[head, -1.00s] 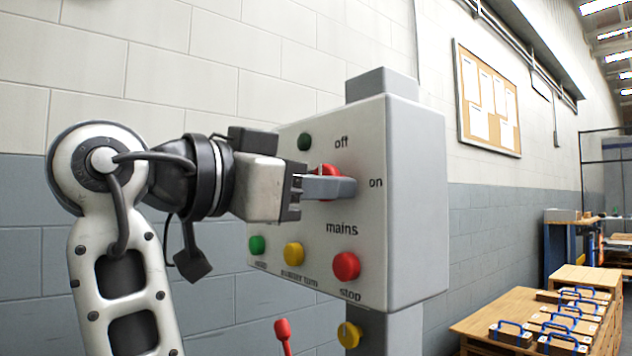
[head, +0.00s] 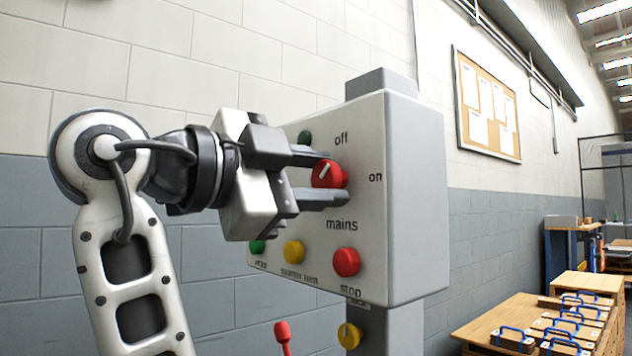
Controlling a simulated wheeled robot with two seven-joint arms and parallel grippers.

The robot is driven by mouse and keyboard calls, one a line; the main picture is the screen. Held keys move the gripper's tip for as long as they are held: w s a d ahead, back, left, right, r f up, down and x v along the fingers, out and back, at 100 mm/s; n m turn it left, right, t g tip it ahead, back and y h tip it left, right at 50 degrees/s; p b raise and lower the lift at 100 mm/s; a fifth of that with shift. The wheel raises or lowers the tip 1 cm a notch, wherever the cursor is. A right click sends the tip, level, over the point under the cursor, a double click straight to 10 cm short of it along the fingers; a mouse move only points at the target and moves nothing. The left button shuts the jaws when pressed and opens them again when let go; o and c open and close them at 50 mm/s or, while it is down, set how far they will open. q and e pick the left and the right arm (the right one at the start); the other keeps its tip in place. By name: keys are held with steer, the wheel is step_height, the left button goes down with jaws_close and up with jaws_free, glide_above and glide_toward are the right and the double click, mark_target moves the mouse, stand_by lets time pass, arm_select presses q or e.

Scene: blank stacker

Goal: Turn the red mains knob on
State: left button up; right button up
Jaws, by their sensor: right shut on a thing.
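The red mains knob (head: 327,174) sits on the front of the grey control box, between the "off" label above and the "on" label to its right. Its white mark slants up and to the right, nearer the "off" label. My right gripper (head: 325,177) is shut on the knob, with one finger above it and one below. The fingers partly cover the panel left of the knob. My left gripper is not in view.
The control box (head: 415,200) also has a red stop button (head: 346,262), a yellow button (head: 293,252) and green buttons, one partly hidden behind my gripper. A yellow knob (head: 349,335) and red lever (head: 282,331) are below. A wooden table (head: 480,325) stands at right.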

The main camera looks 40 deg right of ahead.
steer(key=shift+m, duration=0.9)
steer(key=m, duration=0.2)
steer(key=shift+m+b, duration=0.3)
steer(key=m, duration=0.2)
steer(key=shift+m, duration=0.4)
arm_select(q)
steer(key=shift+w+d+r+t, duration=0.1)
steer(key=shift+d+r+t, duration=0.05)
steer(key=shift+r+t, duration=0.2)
arm_select(e)
steer(key=shift+m, duration=0.6)
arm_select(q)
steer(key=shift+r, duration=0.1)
arm_select(e)
steer(key=o, duration=1)
steer(key=shift+a, duration=0.1)
